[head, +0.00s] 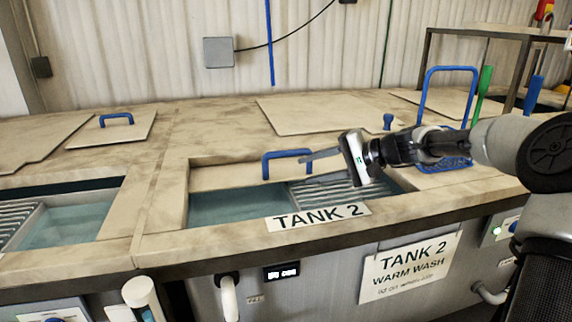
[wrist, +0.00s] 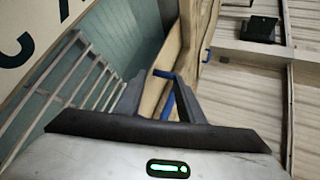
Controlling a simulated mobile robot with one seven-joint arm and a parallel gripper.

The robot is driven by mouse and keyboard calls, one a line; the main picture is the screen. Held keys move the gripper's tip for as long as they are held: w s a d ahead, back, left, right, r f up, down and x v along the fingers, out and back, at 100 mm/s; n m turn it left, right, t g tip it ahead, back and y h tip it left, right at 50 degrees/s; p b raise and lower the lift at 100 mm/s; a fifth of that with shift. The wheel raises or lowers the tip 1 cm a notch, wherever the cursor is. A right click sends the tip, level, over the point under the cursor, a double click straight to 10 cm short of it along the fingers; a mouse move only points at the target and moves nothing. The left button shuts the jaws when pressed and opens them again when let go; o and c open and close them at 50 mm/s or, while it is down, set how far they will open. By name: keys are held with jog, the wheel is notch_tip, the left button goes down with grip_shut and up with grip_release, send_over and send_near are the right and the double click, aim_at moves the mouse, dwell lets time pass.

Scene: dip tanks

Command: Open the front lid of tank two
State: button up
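The front lid of tank two (head: 225,178) is a beige panel with a blue bar handle (head: 287,158). It lies at the back of the tank opening, with water (head: 235,206) and a slatted metal rack (head: 325,191) uncovered in front of it. My gripper (head: 306,168) is over the opening, just right of the handle, with its fingers pointing left. In the wrist view, the fingers (wrist: 160,78) are apart and the blue handle (wrist: 170,90) shows between and beyond them. I cannot tell whether they touch it.
A TANK 2 label (head: 318,216) lies on the front rim. A blue wire basket (head: 445,163) with a tall handle stands to the right, near my arm. Another blue-handled lid (head: 135,129) and an open tank (head: 75,220) are at left.

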aim_at(293, 153)
jog(key=w+d+m+t+y+b, duration=0.1)
jog(key=w+d+m+t+y, duration=0.2)
jog(key=d, duration=0.6)
jog(key=shift+n+h, duration=0.4)
jog(key=shift+n, duration=0.1)
jog(key=x, duration=0.5)
jog(key=b+x, duration=0.1)
jog(key=x, duration=1.1)
jog(key=shift+w+a+r, duration=0.15)
jog(key=shift+w+r, duration=0.2)
jog(key=shift+r, duration=0.05)
grip_shut()
